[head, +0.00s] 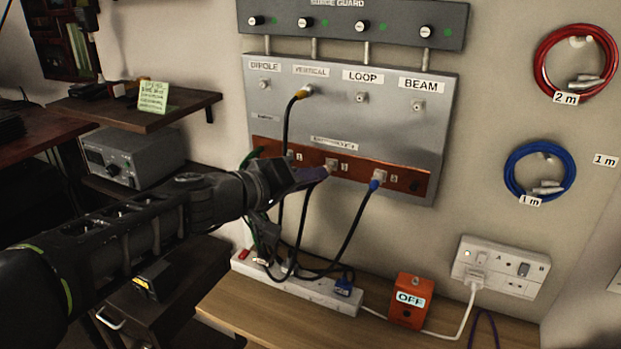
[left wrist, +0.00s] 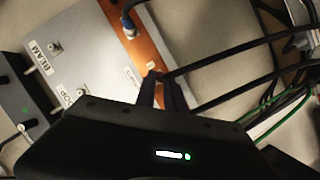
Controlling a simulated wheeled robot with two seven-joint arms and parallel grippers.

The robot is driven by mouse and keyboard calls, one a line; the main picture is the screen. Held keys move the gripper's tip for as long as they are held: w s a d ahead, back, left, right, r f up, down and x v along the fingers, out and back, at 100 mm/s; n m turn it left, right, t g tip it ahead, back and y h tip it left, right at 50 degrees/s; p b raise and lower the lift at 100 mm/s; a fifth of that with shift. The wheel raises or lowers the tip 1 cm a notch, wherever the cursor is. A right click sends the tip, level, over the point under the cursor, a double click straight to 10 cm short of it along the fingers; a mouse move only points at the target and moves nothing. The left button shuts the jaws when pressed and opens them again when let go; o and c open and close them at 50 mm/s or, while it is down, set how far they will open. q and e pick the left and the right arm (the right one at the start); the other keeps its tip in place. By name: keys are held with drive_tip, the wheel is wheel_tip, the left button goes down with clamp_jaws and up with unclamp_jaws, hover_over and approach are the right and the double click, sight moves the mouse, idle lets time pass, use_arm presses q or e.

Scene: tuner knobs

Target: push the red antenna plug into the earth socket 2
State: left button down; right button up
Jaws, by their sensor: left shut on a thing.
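My left gripper (head: 320,174) is shut at the copper earth strip (head: 413,180), right at the middle socket (head: 331,165), whose small label looks like 2. The thing in its jaws is mostly hidden by the fingers; I take it as the red antenna plug, though no red shows. A black cable (head: 307,222) hangs from the fingertips. In the left wrist view the two fingers (left wrist: 162,92) meet at the strip (left wrist: 146,47) with a black cable leading off right. I cannot tell how deep the plug sits. My right gripper is not in view.
A blue plug (head: 376,183) sits in the socket to the right. A yellow plug (head: 303,92) is in the VERTICAL socket. The LOOP (head: 361,97) and BEAM (head: 418,105) sockets are empty. Cables hang to a white power strip (head: 300,284) beside an orange OFF box (head: 409,301).

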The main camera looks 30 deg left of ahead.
use_arm(q)
drive_tip(key=shift+b, duration=0.75)
idle(1.2)
drive_tip(key=shift+w, duration=0.9)
drive_tip(key=c, duration=1.3)
unclamp_jaws()
drive_tip(key=shift+c, duration=0.2)
drive_tip(key=v, duration=0.8)
drive_tip(key=shift+b, duration=0.35)
